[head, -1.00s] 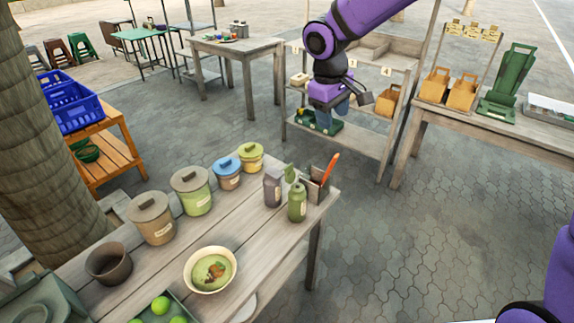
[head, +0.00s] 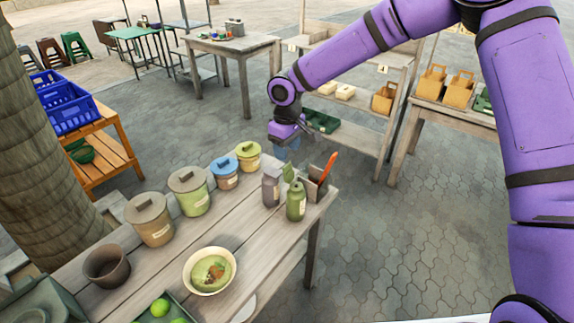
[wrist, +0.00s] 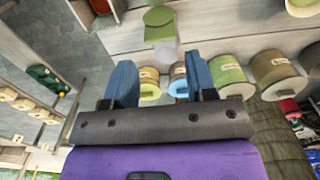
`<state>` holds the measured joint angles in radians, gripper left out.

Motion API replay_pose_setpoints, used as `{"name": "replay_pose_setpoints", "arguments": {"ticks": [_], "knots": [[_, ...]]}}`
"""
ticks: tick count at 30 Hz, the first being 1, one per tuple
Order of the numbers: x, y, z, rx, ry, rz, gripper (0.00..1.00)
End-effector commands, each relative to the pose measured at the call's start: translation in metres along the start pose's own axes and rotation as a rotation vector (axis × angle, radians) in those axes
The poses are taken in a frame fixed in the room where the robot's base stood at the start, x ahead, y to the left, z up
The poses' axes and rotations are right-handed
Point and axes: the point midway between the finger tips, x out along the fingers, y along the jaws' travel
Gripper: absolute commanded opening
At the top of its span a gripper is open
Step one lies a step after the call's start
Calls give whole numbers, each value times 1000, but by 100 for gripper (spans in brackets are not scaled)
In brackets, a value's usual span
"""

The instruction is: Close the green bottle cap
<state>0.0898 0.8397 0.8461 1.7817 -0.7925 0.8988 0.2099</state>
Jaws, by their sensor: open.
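The green bottle (head: 296,205) stands upright near the right end of the wooden table in the head view. Its green cap (head: 288,172) looks swung open, standing up at the far side of the neck. A grey bottle (head: 271,188) stands close beside it. My gripper (head: 281,143) is beyond and above the table's far edge, behind both bottles, touching neither. In the wrist view my gripper (wrist: 160,76) has its two blue fingers apart with nothing held. The green cap (wrist: 159,17) shows ahead of the fingers, with the pale grey bottle (wrist: 166,53) nearer.
A holder with an orange-handled tool (head: 328,167) is just right of the bottles. Lidded jars, yellow (head: 248,157), blue (head: 224,173) and others, line the far side. A bowl (head: 209,272) sits in front. The table is bare between bowl and bottles.

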Motion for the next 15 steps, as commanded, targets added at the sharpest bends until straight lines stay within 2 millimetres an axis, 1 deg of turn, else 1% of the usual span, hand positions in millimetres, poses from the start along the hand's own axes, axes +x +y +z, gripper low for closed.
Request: {"name": "replay_pose_setpoints", "arguments": {"ticks": [1,6,12,15], "knots": [[11,-1,1,0,-3,-4,51],[38,-1,0,0,-2,-3,51],[58,0,0,1,-1,-1,51],[62,0,0,1,0,-1,51]]}}
